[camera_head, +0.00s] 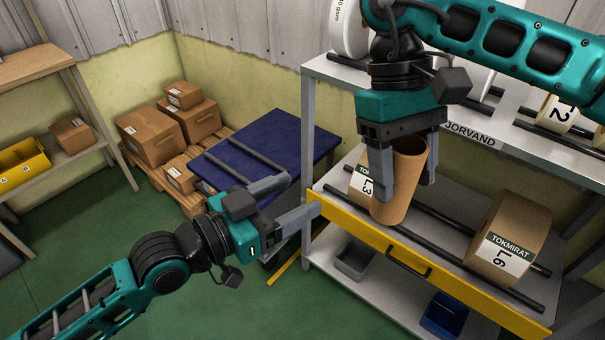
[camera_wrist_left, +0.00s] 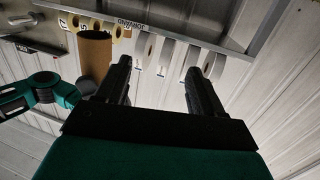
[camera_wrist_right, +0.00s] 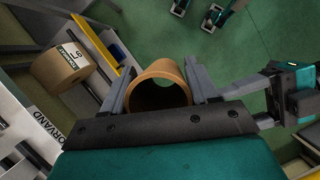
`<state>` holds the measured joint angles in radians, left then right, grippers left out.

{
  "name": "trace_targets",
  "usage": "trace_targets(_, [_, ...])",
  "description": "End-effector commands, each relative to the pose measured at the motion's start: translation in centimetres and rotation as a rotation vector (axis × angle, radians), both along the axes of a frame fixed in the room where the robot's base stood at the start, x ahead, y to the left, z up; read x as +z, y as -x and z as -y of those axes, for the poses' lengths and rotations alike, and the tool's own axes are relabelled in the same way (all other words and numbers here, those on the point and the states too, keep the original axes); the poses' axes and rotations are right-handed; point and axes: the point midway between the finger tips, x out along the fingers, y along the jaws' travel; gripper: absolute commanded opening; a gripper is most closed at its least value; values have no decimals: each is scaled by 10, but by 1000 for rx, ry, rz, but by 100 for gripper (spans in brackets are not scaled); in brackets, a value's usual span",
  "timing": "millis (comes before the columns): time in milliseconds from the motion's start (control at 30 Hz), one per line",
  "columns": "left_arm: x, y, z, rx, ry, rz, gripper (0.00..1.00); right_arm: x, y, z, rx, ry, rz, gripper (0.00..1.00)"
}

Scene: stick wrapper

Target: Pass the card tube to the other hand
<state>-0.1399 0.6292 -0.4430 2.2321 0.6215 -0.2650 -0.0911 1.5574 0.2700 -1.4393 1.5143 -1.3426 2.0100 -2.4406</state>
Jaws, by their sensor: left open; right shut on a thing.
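The card tube (camera_head: 404,180) is a brown hollow cylinder, held upright but slightly tilted above the shelf's front edge. My right gripper (camera_head: 404,178) comes down from above and is shut on the tube, one finger on each side. The right wrist view shows the tube's open round end (camera_wrist_right: 158,88) between the fingers. My left gripper (camera_head: 300,198) is open and empty, to the left of the tube and apart from it, its fingers pointing right. In the left wrist view the tube (camera_wrist_left: 95,56) stands left of the open left fingers (camera_wrist_left: 163,75).
A large brown roll labelled TOKMIRAT L6 (camera_head: 509,240) lies on the shelf's rods at right. Another roll labelled L3 (camera_head: 359,182) is partly hidden behind the tube. The yellow shelf edge (camera_head: 440,265) runs below. A blue table (camera_head: 270,140) and cardboard boxes (camera_head: 150,137) stand at left.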

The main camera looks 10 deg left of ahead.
Motion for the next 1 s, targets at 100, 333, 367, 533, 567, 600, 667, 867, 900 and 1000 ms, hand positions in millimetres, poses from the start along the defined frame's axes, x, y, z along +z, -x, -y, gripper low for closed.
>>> trace_targets(100, [47, 14, 15, -143, 16, 60, 68, 0, 0, 0, 0, 0, 0, 29])
trace_targets(333, [91, 44, 28, -312, 30, 75, 68, 0, 0, 0, 0, 0, 0, 29])
trace_targets(367, [94, 47, 29, -323, 30, 74, 68, 0, 0, 0, 0, 0, 0, 29])
trace_targets(533, [101, 55, 30, -356, 32, 68, 68, 0, 0, 0, 0, 0, 0, 29])
trace_targets(567, [102, 55, 31, -358, 32, 67, 68, 0, 0, 0, 0, 0, 0, 29])
trace_targets(600, [102, 56, 31, -359, 33, 67, 68, 0, 0, 0, 0, 0, 0, 29])
trace_targets(667, [102, 55, 32, -359, 34, 66, 68, 0, 0, 0, 0, 0, 0, 29])
trace_targets(867, [102, 49, 43, -358, 39, 70, 68, 0, 0, 0, 0, 0, 0, 29])
trace_targets(900, [102, 47, 46, -359, 40, 69, 68, 0, 0, 0, 0, 0, 0, 29])
trace_targets(1000, [103, 42, 56, -358, 39, 69, 68, 0, 0, 0, 0, 0, 0, 29])
